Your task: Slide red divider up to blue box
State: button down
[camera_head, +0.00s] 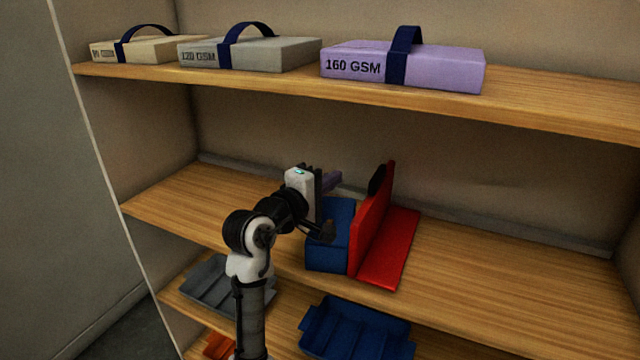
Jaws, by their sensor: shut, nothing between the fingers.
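The red divider (374,222) stands upright on the middle shelf, with a flat red foot (391,262) reaching to its right. A dark oval part (377,180) shows at its upper left side. The blue box (327,255) is immediately left of the divider. No clear gap shows between them, but I cannot tell if they touch. My gripper (318,180) is above and behind the blue box, left of the divider and apart from it. It is shut and empty. My arm hides the box's left part, and the fingertips are hard to make out.
The upper shelf (560,105) holds packs, including a purple one (440,70), above the arm. Grey (215,285) and blue (355,330) trays sit below. The middle shelf (500,275) is clear to the right.

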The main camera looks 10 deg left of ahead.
aim_at(374, 174)
jog(key=x, duration=0.3)
jog(key=shift+w+d+r+p, duration=0.15)
jog(key=shift+w+d+p, duration=0.1)
jog(key=shift+w+p, duration=0.1)
jog(key=shift+s+d+p, duration=0.2)
jog(key=shift+s+d, duration=0.05)
jog(key=shift+d, duration=0.35)
jog(key=shift+s+d+p, duration=0.2)
jog(key=shift+d, duration=0.4)
jog(key=shift+s+d, duration=0.25)
jog(key=shift+d, duration=0.35)
jog(key=shift+d, duration=0.1)
jog(key=shift+s+d+p, duration=0.25)
jog(key=shift+d+p, duration=0.4)
jog(key=shift+p, duration=0.1)
jog(key=shift+w, duration=0.1)
